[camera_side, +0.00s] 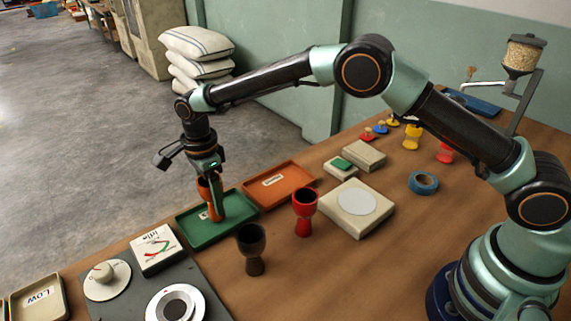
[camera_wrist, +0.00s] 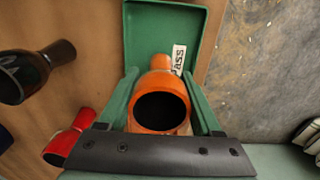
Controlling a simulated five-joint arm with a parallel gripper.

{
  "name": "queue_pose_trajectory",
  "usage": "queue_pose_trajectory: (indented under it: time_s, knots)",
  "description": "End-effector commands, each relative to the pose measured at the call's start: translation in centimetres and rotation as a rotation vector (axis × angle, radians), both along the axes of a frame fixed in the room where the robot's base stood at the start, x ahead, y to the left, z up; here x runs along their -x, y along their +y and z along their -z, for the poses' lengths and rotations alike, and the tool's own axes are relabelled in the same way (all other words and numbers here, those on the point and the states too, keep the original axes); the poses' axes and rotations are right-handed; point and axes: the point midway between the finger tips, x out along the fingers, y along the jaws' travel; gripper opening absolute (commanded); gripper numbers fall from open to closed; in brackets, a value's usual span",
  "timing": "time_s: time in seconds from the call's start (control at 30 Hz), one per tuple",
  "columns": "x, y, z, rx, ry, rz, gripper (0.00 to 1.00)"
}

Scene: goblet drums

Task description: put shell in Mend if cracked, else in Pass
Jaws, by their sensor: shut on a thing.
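An orange goblet-shaped shell (camera_side: 216,199) is held upright between the fingers of my gripper (camera_side: 208,178). Its foot is at the floor of the green tray (camera_side: 234,207); I cannot tell if it touches. In the wrist view, the shell (camera_wrist: 157,78) shows its dark open mouth between two green fingers, and the green tray (camera_wrist: 150,22) beneath carries a white label reading "Pass". No crack shows on the visible orange surface, but much of it is hidden. An orange tray (camera_side: 297,185) with a white label, too small to read surely, lies beside the green one.
A red goblet shell (camera_side: 305,213) and a black one (camera_side: 251,250) stand near the trays. A pale box with a round disc (camera_side: 352,207), a meter box (camera_side: 155,249), dials on a dark mat and a "LOW" tray (camera_side: 38,305) sit around. Bare wood lies at front centre.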

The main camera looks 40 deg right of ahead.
Motion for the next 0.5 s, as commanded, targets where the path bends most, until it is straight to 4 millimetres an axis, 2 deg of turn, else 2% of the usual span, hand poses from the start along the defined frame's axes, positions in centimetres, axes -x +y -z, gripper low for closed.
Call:
queue_pose_trajectory:
  time_s: [0.1, 0.43, 0.47, 0.5]
  knots:
    - [0.01, -0.01, 0.85, 0.000, 0.000, 0.000, 0.01]
    - [0.00, 0.00, 1.09, 0.000, 0.000, 0.000, 0.01]
    - [0.01, 0.00, 1.14, 0.000, 0.000, 0.000, 0.70]
    - [0.00, 0.01, 1.11, 0.000, -0.001, 0.000, 0.85]
